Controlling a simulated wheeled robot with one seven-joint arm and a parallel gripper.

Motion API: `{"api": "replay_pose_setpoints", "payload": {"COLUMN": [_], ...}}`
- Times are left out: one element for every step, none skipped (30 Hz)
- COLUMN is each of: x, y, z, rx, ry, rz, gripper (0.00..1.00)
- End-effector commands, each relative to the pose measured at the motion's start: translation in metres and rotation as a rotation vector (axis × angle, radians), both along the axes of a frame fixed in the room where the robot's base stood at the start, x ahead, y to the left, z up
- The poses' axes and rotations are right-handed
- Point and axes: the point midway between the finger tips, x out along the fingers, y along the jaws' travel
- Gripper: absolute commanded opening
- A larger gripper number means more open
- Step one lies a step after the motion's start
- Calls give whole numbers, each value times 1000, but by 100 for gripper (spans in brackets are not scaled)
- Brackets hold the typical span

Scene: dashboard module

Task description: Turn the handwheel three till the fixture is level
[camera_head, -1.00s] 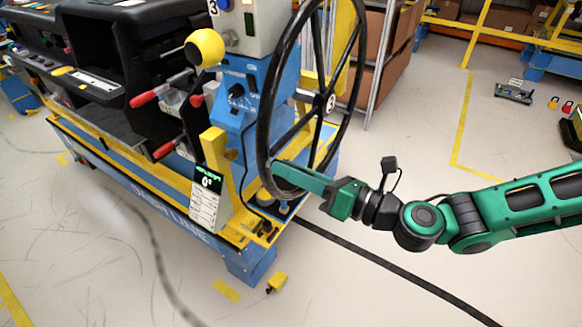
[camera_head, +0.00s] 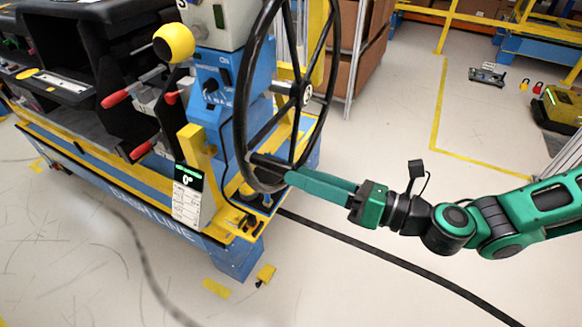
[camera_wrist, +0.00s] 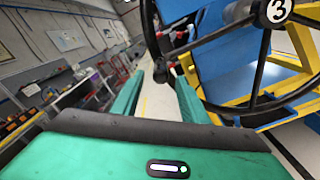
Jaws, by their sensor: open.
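Handwheel three is a large black spoked wheel (camera_head: 241,110) on a blue post, with a white "3" on its hub (camera_head: 306,93). In the wrist view its hub (camera_wrist: 276,10) is at the upper right. A short dark bar, seemingly its handle (camera_head: 268,164), is at its lower rim. My green gripper (camera_head: 292,178) is open, its fingertips at the outer end of this bar; contact is unclear. The black dashboard fixture (camera_head: 105,55) is left of the wheel. A small display (camera_head: 187,177) seems to read 0°.
A yellow ball knob (camera_head: 173,42) and red-handled levers (camera_head: 117,101) stick out left of the wheel. The blue and yellow frame (camera_head: 130,200) runs below. The floor right of the wheel is mostly open.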

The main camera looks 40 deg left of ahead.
Motion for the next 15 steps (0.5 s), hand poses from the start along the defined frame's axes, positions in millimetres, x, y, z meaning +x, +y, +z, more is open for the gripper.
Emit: {"api": "replay_pose_setpoints", "payload": {"x": [2,2,2,3,3,4,3,3,3,3,3,3,3,3,3], "y": [-7,-11,-15,-17,-19,-22,-23,-24,-25,-25,-25,-26,-26,-25,-25], "z": [0,-1,-1,-1,-1,-1,-1,0,0,0,0,0,0,0,0], "rx": [-1,-1,-2,-2,-1,-1,-1,0,-1,0,0,0,0,0,0], "ry": [2,2,1,1,0,1,1,1,1,1,1,1,1,1,1], "rz": [-3,-2,0,-1,-2,-2,-1,0,1,1,1,1,1,1,1], "gripper": [40,40,40,40,40,40,40,40,40,40,40,40,40,40,40]}}
